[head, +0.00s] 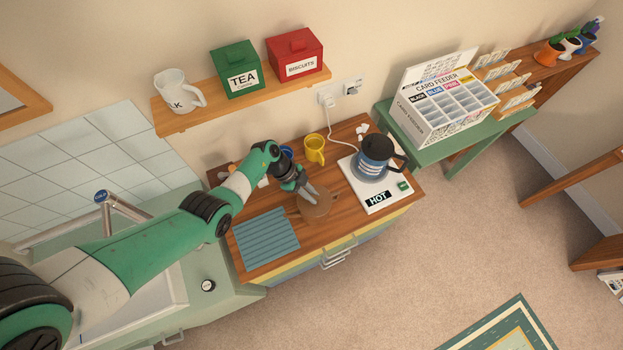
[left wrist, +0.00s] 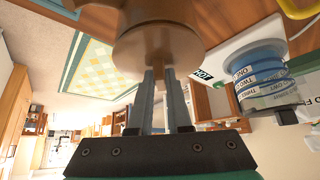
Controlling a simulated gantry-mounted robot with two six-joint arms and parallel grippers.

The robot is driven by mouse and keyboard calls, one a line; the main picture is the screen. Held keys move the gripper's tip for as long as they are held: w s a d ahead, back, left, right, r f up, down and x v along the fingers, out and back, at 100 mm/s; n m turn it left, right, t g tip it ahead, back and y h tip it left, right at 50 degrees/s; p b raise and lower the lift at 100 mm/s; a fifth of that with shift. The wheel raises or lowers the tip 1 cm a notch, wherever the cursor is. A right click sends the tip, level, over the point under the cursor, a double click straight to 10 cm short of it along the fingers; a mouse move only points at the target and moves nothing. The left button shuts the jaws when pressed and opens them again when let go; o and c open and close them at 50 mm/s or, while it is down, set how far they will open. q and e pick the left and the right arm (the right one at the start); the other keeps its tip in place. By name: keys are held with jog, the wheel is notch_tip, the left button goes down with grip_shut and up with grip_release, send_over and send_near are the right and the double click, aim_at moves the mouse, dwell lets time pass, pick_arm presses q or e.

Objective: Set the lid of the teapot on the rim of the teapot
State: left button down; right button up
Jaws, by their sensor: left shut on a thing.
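My left gripper (head: 309,192) is shut on the brown teapot lid (head: 318,206), near the front of the wooden counter. In the left wrist view the fingertips (left wrist: 158,72) close at the small knob of this round brown lid (left wrist: 140,48). More brown shape shows beyond the lid's disc in that view. I cannot make out the teapot's body, spout or handle clearly, nor whether the lid touches a rim. My right gripper is in neither view.
A blue kettle (head: 373,160) stands on the white HOT plate (head: 378,203), right of the gripper. A yellow mug (head: 314,146) and a blue mug (head: 287,152) stand behind. A blue ribbed mat (head: 265,240) lies front left. A shelf (head: 195,115) hangs above.

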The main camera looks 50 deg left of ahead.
pick_arm(q)
jog(key=shift+f, duration=0.4)
dwell(0.6)
jog(key=c, duration=0.8)
grip_release()
jog(key=p+v, duration=0.2)
jog(key=shift+r, duration=0.25)
jog(key=shift+p+v, duration=2.05)
jog(key=shift+v, duration=0.3)
jog(key=shift+a+f, duration=0.15)
